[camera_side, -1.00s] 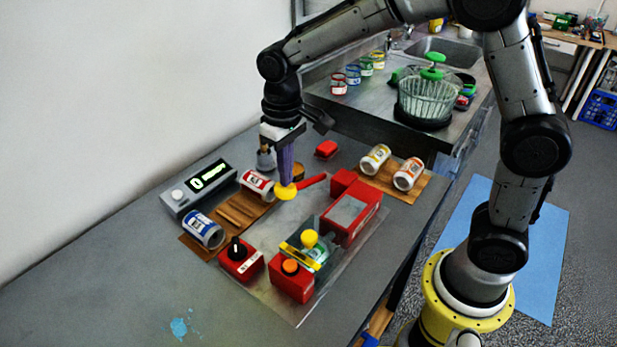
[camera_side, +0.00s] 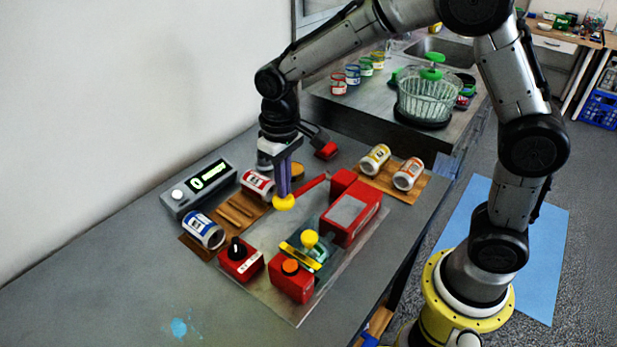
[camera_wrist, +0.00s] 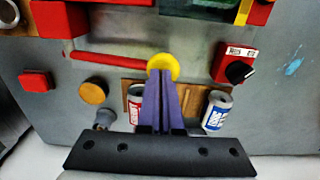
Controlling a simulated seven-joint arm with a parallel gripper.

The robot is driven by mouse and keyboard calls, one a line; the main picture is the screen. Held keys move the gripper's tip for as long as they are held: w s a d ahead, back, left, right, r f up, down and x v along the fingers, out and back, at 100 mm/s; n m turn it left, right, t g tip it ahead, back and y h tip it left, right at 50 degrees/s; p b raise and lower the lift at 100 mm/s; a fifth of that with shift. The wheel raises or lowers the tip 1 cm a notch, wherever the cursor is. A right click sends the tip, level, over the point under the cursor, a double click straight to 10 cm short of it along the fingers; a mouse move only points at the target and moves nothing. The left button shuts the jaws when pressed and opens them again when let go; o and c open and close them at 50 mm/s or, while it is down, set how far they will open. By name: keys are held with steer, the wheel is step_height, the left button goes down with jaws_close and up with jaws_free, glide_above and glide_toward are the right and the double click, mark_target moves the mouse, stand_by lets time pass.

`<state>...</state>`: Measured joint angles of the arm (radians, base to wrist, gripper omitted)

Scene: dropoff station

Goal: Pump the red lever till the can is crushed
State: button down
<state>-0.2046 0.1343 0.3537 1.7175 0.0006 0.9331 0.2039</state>
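The red lever (camera_side: 312,187) slopes down to a yellow knob (camera_side: 284,202) beside the red press housing (camera_side: 350,212). The lever (camera_wrist: 105,59) and knob (camera_wrist: 162,64) also show in the wrist view. My gripper (camera_side: 284,192) points down with its purple fingers together, tips at the knob from above. In the wrist view, the fingertips (camera_wrist: 161,76) overlap the knob's edge; no gap shows between them. I cannot make out a can inside the press. A blue-labelled can (camera_side: 203,229) and a red-labelled can (camera_side: 257,184) lie on a wooden rack (camera_side: 240,209).
A yellow-labelled can (camera_side: 375,158) and an orange-labelled can (camera_side: 407,173) lie on another wooden board (camera_side: 398,190). A red dial box (camera_side: 240,262), an orange-button box (camera_side: 291,281) and a grey display box (camera_side: 200,186) stand nearby.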

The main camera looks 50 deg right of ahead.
mark_target(286, 204)
steer(key=shift+s+f, duration=0.1)
steer(key=shift+f, duration=1.5)
steer(key=shift+f, duration=1.15)
steer(key=shift+d+r, duration=0.25)
steer(key=shift+r, duration=1.75)
steer(key=shift+d+r, duration=0.2)
steer(key=shift+r, duration=1.8)
steer(key=shift+f, duration=0.15)
steer(key=shift+a+f, duration=0.2)
steer(key=shift+f, duration=0.45)
steer(key=shift+a+f, duration=0.2)
steer(key=shift+f, duration=0.55)
